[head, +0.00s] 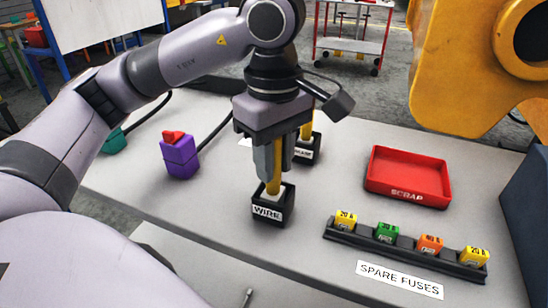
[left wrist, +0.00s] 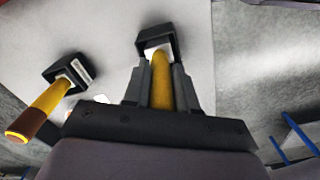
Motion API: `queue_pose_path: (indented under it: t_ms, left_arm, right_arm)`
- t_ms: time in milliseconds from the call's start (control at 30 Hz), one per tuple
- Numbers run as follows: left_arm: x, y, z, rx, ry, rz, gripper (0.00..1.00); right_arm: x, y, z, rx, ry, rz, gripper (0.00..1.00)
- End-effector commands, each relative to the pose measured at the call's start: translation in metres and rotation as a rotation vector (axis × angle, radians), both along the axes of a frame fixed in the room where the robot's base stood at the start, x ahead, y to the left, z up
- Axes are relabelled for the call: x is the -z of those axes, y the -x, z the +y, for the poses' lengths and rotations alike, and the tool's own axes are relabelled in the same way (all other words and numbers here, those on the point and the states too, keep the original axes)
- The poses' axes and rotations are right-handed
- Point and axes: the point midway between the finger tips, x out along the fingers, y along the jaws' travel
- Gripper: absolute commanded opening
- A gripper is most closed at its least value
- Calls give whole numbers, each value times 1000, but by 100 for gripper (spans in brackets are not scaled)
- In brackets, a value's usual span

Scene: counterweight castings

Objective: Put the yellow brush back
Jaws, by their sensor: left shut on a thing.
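The yellow brush (head: 275,186) stands roughly upright between the fingers of my left gripper (head: 275,172), which is shut on its handle. Its lower end is in or directly over the black holder labelled WIRE (head: 270,212); how deep it sits is hidden. In the left wrist view the yellow handle (left wrist: 161,85) runs between the fingers toward the black holder (left wrist: 143,47). A second black holder (head: 312,155) stands behind, its label partly hidden. It holds another brush with a yellow and brown handle (left wrist: 38,112). My right gripper is not in view.
A red SCRAP tray (head: 406,197) lies to the right. A black rack (head: 345,236) with several coloured fuses stands at the front right. A purple block (head: 180,158) sits at the left. A large yellow body (head: 460,75) hangs over the back right. Bench between holders and tray is clear.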

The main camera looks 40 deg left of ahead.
Motion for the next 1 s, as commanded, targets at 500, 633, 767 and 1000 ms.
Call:
queue_pose_path:
  t_ms: [500,633,767,1000]
  left_arm:
    - [3,0,0,-1,0,0,52]
    - [0,0,0,-1,0,0,52]
    - [-15,-1,0,-2,0,-4,52]
    - [-61,-1,0,-2,-1,-4,52]
  right_arm:
    - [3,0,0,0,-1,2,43]
    - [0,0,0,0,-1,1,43]
    - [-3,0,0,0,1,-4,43]
    - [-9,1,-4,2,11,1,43]
